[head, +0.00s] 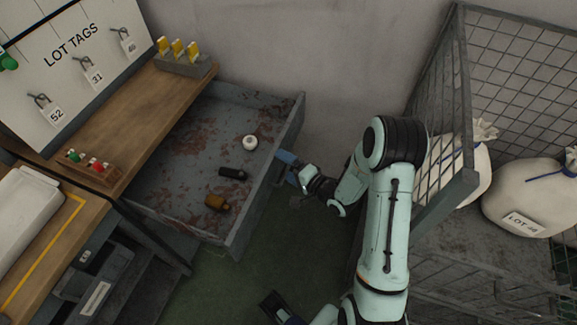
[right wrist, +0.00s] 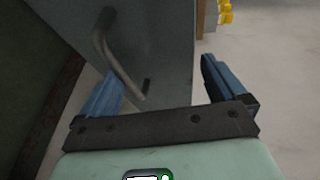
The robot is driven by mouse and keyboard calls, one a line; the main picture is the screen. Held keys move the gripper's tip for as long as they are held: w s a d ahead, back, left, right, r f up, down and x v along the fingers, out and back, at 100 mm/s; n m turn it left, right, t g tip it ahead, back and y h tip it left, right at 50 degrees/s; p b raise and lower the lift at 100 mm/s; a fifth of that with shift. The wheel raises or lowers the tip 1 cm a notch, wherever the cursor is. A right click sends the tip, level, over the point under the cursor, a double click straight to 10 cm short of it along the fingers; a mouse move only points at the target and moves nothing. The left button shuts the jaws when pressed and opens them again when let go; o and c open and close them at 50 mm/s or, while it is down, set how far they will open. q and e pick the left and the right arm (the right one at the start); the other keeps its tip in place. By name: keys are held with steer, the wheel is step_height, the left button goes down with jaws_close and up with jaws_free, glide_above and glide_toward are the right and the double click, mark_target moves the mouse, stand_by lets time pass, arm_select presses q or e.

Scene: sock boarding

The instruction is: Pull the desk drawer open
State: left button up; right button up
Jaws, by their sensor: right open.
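The grey, rust-stained desk drawer (head: 190,150) stands pulled out from under the wooden desk top (head: 135,110) in the head view. Its front panel (head: 268,180) faces right. In the right wrist view, a bent metal handle (right wrist: 122,66) shows on the grey front panel (right wrist: 165,45). My right gripper (head: 289,167) is at the outside of this front panel. In the right wrist view its two blue fingers (right wrist: 160,82) are spread apart; the handle lies close to the left finger, not gripped. What seems my left gripper (head: 277,306) shows partly at the bottom edge, its jaws unclear.
In the drawer lie a white roll (head: 250,142), a black object (head: 232,173) and a brown bottle-like object (head: 216,202). A wire-mesh cage (head: 440,110) with white sacks (head: 530,190) stands close to my right arm. Green floor (head: 290,240) is clear before the drawer.

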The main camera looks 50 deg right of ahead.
steer(key=shift+o, duration=0.3)
step_height(320, 180, up, 7)
steer(key=w+p, duration=0.1)
steer(key=p, duration=0.3)
steer(key=shift+w+r+t, duration=0.2)
steer(key=shift+w+t, duration=0.05)
steer(key=shift+t, duration=0.05)
steer(key=r+p, duration=0.1)
steer(key=r, duration=0.1)
steer(key=s+r+p, duration=0.1)
steer(key=shift+a+r+p, duration=0.25)
steer(key=shift+p, duration=0.05)
steer(key=c, duration=0.7)
arm_select(q)
step_height(320, 180, up, 11)
steer(key=p, duration=0.4)
steer(key=shift+w, duration=0.2)
arm_select(e)
step_height(320, 180, up, 5)
steer(key=shift+d+r, duration=0.1)
steer(key=shift+d, duration=0.05)
arm_select(q)
steer(key=shift+r, duration=0.1)
arm_select(e)
steer(key=shift+s, duration=0.1)
